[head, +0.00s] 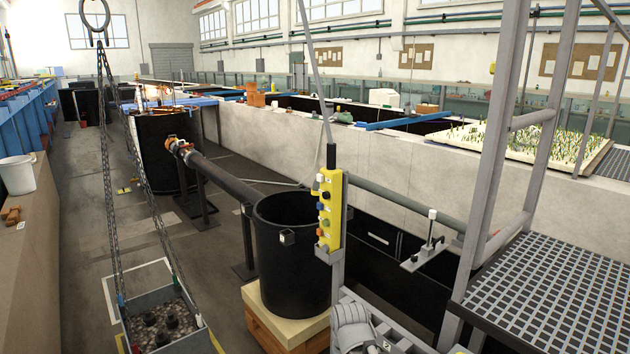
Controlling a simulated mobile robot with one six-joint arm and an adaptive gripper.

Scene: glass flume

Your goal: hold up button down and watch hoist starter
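A yellow pendant control box (330,213) hangs upright from a grey cable in the middle of the head view. Several coloured buttons run down its left side; their labels are too small to read, so I cannot tell which is the up button. A hoist ring (94,18) with chains (107,150) hangs at the left. The chains run down to a grey skip (160,302) holding stones and dark round pieces. I cannot identify the hoist starter for sure.
A black round tank (290,262) stands on a pale wooden block behind the pendant. A metal grating platform (560,283) with grey rails fills the right. A long concrete flume wall (390,165) runs behind. Grey floor (140,225) is open at left, beyond the skip.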

